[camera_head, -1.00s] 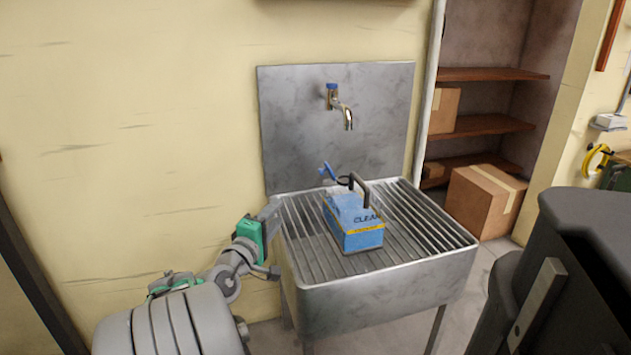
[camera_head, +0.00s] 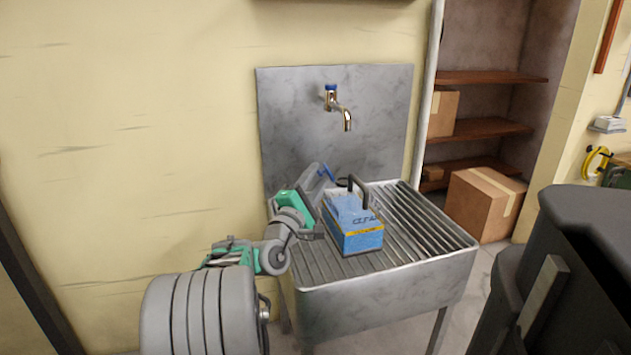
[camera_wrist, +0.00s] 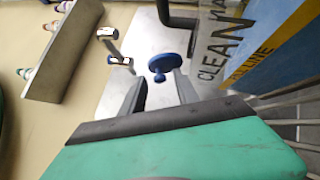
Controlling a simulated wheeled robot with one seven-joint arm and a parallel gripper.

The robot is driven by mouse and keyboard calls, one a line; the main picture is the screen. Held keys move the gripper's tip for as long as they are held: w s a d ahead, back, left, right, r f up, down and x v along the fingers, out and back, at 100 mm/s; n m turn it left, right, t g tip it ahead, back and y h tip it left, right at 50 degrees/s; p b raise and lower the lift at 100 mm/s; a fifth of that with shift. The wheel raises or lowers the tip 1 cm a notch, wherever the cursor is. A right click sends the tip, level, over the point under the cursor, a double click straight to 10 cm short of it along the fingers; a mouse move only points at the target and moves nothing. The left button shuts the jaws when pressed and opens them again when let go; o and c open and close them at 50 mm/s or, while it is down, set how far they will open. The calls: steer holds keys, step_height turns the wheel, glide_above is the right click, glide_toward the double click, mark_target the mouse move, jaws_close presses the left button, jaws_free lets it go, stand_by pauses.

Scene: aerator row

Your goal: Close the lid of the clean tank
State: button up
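The clean tank (camera_head: 358,240) is a blue and clear box with a black handle (camera_head: 358,190), standing upright on the slatted sink. Its label reads CLEAN, and its side also shows in the wrist view (camera_wrist: 245,50). The small blue lid (camera_head: 326,172) sticks up at the tank's back left, raised open. In the wrist view the lid is a blue disc (camera_wrist: 171,67) just beyond my fingertips. My gripper (camera_head: 321,174) is at the tank's left, close to the lid. Its two fingers (camera_wrist: 160,85) are apart with nothing held. Whether a finger touches the lid, I cannot tell.
The metal sink (camera_head: 385,290) has a ribbed top, free to the right of the tank. A brass tap (camera_head: 343,112) juts from the steel backsplash (camera_head: 290,110) above. Shelves with cardboard boxes (camera_head: 484,203) stand at right.

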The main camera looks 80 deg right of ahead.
jaws_close()
steer(key=shift+r, duration=0.1)
stand_by(0.4)
